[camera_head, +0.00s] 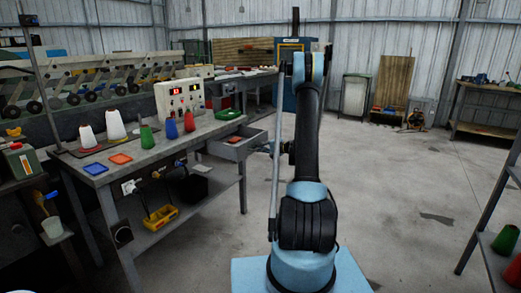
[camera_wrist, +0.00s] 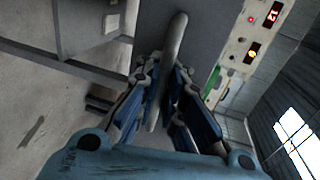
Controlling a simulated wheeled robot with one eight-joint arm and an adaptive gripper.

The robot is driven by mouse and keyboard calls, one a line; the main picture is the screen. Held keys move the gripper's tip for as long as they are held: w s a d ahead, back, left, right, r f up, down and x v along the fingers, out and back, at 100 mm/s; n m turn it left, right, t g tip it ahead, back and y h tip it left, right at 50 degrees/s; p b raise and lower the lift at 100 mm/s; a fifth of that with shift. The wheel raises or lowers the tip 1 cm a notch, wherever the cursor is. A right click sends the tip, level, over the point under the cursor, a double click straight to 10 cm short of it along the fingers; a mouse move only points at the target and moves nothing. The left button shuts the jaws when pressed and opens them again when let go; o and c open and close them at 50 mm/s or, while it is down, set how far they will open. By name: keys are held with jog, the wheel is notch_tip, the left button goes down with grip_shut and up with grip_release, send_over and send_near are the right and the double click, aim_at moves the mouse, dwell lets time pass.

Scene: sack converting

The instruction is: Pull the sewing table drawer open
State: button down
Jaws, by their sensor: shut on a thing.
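The sewing table (camera_head: 150,158) is grey and stands at the left in the head view. Its grey drawer (camera_head: 243,149) sticks out from the table's right end, partly open, with a small reddish thing visible inside. In the wrist view a grey bar handle (camera_wrist: 176,38) runs between the fingers of my gripper (camera_wrist: 163,78), in front of a grey panel that looks like the drawer front. My gripper is shut on this handle. In the head view my gripper (camera_head: 273,147) is by the drawer's front, mostly hidden behind my arm.
Thread cones (camera_head: 146,137), shallow trays (camera_head: 121,158) and a control box (camera_head: 181,97) with red digits stand on the table top. Open concrete floor (camera_head: 420,190) lies to the right, with a shelf rack (camera_head: 490,245) at the right edge.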

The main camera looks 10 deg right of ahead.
jog(key=shift+s+a, duration=0.25)
jog(key=shift+a, duration=0.05)
jog(key=c, duration=1.7)
grip_release()
jog(key=shift+d, duration=0.1)
jog(key=shift+s+d+r, duration=0.1)
jog(key=shift+s+d, duration=0.1)
jog(key=shift+d, duration=0.2)
jog(key=v, duration=1.1)
jog(key=shift+a, duration=0.1)
